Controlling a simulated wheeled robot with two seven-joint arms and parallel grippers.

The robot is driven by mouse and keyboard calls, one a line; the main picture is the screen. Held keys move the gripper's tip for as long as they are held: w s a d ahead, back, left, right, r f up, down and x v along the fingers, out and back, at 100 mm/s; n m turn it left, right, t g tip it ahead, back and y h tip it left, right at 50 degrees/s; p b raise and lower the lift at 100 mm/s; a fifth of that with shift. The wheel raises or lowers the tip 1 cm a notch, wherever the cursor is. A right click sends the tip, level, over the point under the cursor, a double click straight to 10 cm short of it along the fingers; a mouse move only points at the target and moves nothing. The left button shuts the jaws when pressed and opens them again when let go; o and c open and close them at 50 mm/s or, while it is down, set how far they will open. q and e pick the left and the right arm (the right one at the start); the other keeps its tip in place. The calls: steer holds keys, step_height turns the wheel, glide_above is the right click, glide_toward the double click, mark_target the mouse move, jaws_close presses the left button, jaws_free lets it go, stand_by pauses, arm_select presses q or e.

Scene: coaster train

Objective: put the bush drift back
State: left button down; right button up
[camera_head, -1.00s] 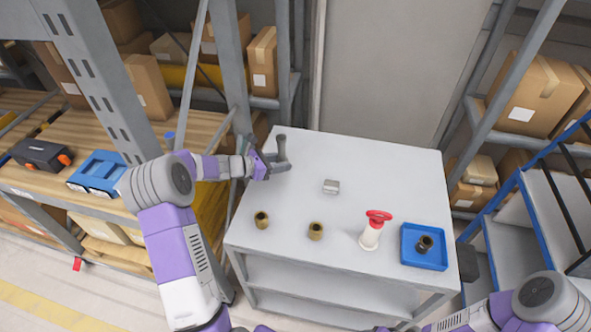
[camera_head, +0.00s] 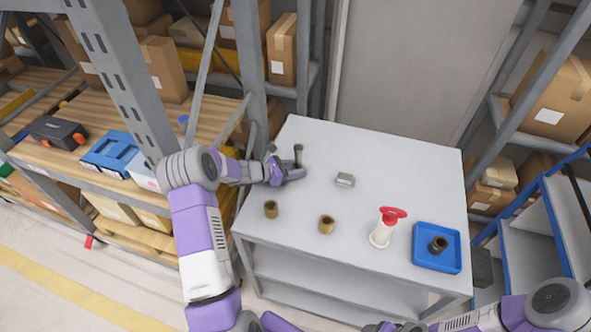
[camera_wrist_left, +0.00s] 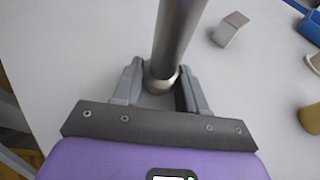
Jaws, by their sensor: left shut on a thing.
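The bush drift (camera_head: 298,154) is a grey metal rod with a dark, wider top, standing upright near the back left of the grey table (camera_head: 400,165). My left gripper (camera_head: 290,175) is shut on it low down. In the left wrist view the drift (camera_wrist_left: 178,40) rises between the two fingers (camera_wrist_left: 160,85), with a flared collar at its lower end. I cannot tell whether that end touches the table. My right arm (camera_head: 520,310) shows at the lower right; its gripper fingers are not in view.
A small grey metal block (camera_head: 345,180) lies right of the drift. Two brass bushings (camera_head: 271,209) (camera_head: 327,224) stand near the front edge. A red-and-white tool (camera_head: 386,228) and a blue tray (camera_head: 427,262) holding a dark ring-shaped part (camera_head: 438,244) are at right. The table's back right is clear.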

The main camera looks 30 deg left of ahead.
arm_select(q)
steer(key=shift+r, duration=0.1)
steer(key=shift+f+b, duration=0.3)
steer(key=c, duration=0.7)
jaws_free()
steer(key=shift+f, duration=0.1)
steer(key=shift+o, duration=0.4)
steer(key=shift+s+d+f, duration=0.15)
steer(key=shift+r, duration=0.2)
steer(key=shift+s+r+p, duration=0.15)
steer(key=shift+r+p, duration=0.1)
steer(key=shift+p, duration=0.2)
steer(key=v, duration=0.7)
steer(key=shift+a+r, duration=0.2)
steer(key=shift+a, duration=0.05)
